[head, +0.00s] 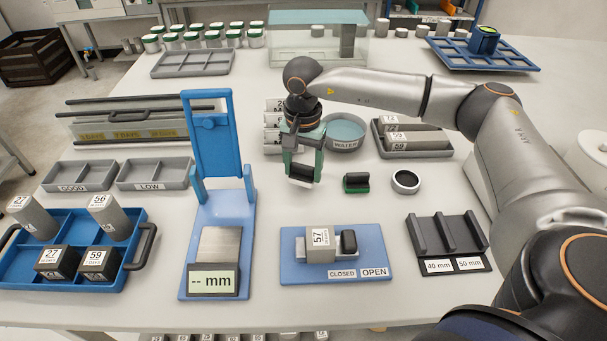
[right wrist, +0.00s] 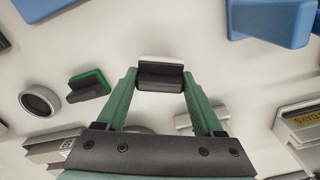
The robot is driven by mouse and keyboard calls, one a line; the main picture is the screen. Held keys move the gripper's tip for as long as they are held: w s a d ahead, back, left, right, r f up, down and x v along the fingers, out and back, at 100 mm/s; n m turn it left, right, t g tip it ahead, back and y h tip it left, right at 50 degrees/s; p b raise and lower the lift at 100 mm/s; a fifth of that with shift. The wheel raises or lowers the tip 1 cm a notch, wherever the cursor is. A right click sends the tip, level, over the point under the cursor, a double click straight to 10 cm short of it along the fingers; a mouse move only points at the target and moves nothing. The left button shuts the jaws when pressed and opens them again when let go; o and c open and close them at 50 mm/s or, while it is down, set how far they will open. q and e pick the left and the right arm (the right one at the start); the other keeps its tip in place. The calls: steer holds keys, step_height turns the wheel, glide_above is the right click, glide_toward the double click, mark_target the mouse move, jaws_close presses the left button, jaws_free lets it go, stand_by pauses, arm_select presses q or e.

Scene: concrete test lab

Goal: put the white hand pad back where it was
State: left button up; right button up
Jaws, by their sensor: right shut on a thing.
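The white hand pad (right wrist: 162,59) has a black grip and a pale face. It is held between the two green fingers of my right gripper (right wrist: 160,80), its pale edge showing beyond the fingertips. In the head view my right gripper (head: 303,178) hangs over the table's middle, fingers down, left of the green hand pad (head: 356,183). The pad in it shows mostly as a dark block (head: 303,172). I cannot tell whether it touches the table. My left gripper is not in view.
A water bowl (head: 345,131) and stacked labelled blocks (head: 272,138) stand behind the gripper. The blue CLOSED/OPEN board (head: 292,270) lies in front, the blue measuring stand (head: 249,210) to the left.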

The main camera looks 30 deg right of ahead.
mark_target(303, 166)
steer(key=shift+s+f, duration=0.1)
steer(key=shift+f, duration=1.15)
steer(key=shift+f, duration=0.15)
steer(key=o, duration=1.5)
step_height(303, 166, up, 12)
steer(key=shift+r, duration=0.15)
